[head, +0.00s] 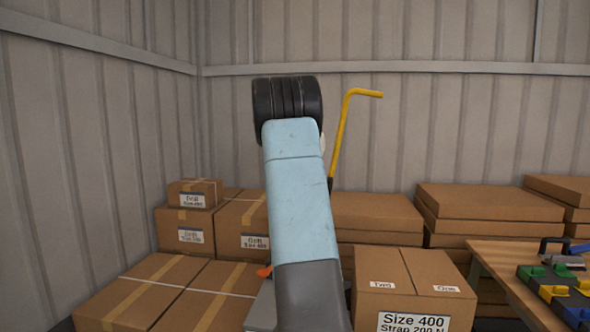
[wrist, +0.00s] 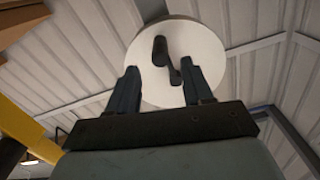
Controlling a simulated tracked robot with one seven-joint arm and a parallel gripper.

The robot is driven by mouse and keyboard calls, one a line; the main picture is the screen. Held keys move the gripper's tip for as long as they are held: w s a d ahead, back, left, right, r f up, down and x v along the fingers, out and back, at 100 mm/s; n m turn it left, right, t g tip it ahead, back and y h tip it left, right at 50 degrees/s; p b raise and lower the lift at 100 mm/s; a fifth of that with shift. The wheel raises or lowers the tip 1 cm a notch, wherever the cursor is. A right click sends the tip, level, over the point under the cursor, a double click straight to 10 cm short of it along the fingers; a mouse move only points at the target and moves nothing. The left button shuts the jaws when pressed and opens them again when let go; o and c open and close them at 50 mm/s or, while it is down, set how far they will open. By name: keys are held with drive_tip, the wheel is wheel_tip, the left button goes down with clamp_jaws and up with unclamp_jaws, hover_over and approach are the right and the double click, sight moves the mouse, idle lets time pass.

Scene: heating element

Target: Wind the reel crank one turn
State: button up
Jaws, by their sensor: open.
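A pale round reel face (wrist: 196,37) fills the upper middle of the wrist view. A dark crank (wrist: 160,50) with a short knob stands on it. My gripper (wrist: 162,69) is open and empty, one dark finger on each side of the crank's lower part. The knob's upper end shows above the line of the fingertips. I cannot tell how far the fingertips are from the crank in depth. In the head view my arm hides the gripper and the crank; only a thin pale sliver, perhaps the reel's edge (head: 322,144), shows beside the arm.
A yellow bent bar (head: 342,120) rises just right of my arm. Cardboard boxes (head: 412,285) stand in front, with more stacked along the back wall. A wooden table (head: 490,255) with coloured blocks (head: 560,290) is at the right. Corrugated walls close off the back and left.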

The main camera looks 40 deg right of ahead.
drive_tip(key=x, duration=0.8)
drive_tip(key=shift+w+d, duration=0.2)
clamp_jaws()
idle(0.4)
drive_tip(key=shift+a+f, duration=0.1)
drive_tip(key=shift+a, duration=0.1)
drive_tip(key=shift+d, duration=0.15)
